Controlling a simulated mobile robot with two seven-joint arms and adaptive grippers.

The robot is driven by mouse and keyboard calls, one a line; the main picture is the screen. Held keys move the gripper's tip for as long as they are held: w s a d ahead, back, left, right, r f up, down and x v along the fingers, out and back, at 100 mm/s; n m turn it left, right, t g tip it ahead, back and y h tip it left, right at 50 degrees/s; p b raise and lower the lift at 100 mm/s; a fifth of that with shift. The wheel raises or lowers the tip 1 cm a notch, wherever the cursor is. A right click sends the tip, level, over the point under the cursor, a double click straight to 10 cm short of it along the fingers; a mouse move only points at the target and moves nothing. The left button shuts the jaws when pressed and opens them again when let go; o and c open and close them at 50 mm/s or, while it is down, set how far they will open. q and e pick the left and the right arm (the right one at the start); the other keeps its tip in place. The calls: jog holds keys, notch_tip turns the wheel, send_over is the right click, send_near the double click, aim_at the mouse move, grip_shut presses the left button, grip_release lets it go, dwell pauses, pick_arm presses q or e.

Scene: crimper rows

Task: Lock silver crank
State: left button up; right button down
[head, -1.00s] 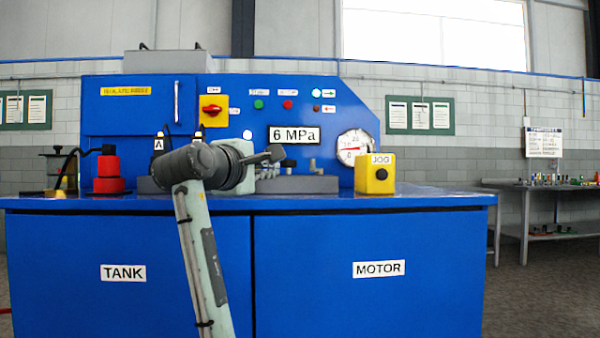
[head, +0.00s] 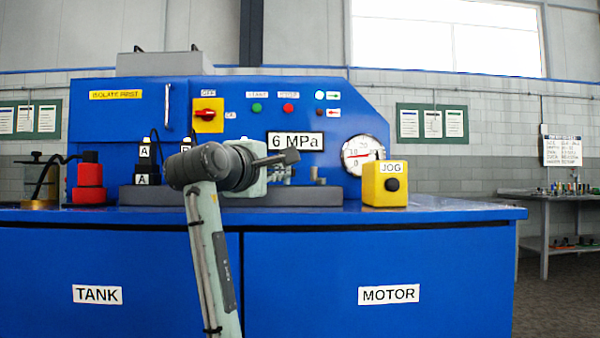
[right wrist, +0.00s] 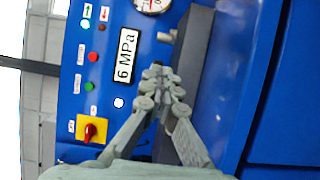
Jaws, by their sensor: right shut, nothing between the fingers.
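No part is clearly recognisable as a silver crank. My left gripper is not in view.
The blue machine (head: 130,265) fills the front. A red switch on a yellow plate (head: 208,114), a gauge (head: 363,155) and a yellow JOG box (head: 385,184) stand around my arm. Red (head: 89,184) and black A-labelled parts (head: 147,165) stand left. Open floor (head: 560,290) lies right.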

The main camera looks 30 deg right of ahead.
jog(key=x, duration=0.9)
jog(key=shift+s+f, duration=0.1)
jog(key=shift+w+d, duration=0.35)
jog(key=shift+d, duration=0.15)
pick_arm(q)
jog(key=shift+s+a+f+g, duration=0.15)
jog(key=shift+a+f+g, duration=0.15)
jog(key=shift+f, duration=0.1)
